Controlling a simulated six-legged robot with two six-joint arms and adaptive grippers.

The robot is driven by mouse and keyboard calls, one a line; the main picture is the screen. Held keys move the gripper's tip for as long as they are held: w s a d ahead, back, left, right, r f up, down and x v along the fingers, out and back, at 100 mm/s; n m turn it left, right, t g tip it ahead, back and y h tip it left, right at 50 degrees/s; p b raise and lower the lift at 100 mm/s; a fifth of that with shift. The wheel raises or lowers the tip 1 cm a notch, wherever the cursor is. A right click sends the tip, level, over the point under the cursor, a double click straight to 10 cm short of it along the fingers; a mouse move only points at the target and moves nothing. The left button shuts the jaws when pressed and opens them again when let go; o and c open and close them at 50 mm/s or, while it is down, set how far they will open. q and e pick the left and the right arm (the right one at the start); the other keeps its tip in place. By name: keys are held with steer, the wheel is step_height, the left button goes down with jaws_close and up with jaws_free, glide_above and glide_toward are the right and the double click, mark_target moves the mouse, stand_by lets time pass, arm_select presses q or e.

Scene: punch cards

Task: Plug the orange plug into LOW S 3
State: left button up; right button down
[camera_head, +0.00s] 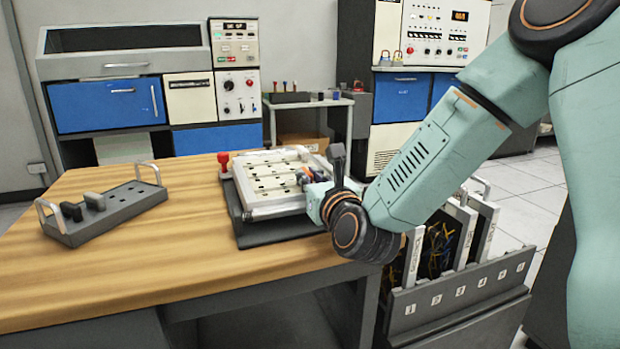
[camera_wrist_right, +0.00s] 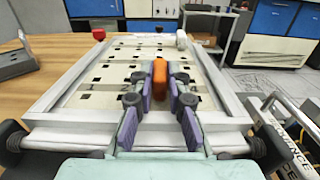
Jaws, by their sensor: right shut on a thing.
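The orange plug (camera_wrist_right: 180,78) is in the right wrist view, at the fingertips of my right gripper (camera_wrist_right: 160,90). The jaws are shut on it and hold it over the white plugboard. In the head view my right gripper (camera_head: 312,178) is at the right side of the plugboard (camera_head: 262,212), and the plug is mostly hidden there. The board has rows of dark slots, and part of a printed label (camera_wrist_right: 98,87) shows behind the left finger. The LOW S 3 label cannot be read. Whether the plug touches the board cannot be told. My left gripper is not in view.
A red knob (camera_head: 223,158) is at the board's back left corner. A numbered rack (camera_head: 460,292) of wired panels stands beside the table's right edge.

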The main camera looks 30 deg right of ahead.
mark_target(310, 175)
steer(key=shift+f, duration=0.1)
steer(key=c, duration=1.3)
jaws_free()
steer(key=shift+o, duration=0.2)
step_height(310, 175, up, 10)
steer(key=shift+r, duration=0.1)
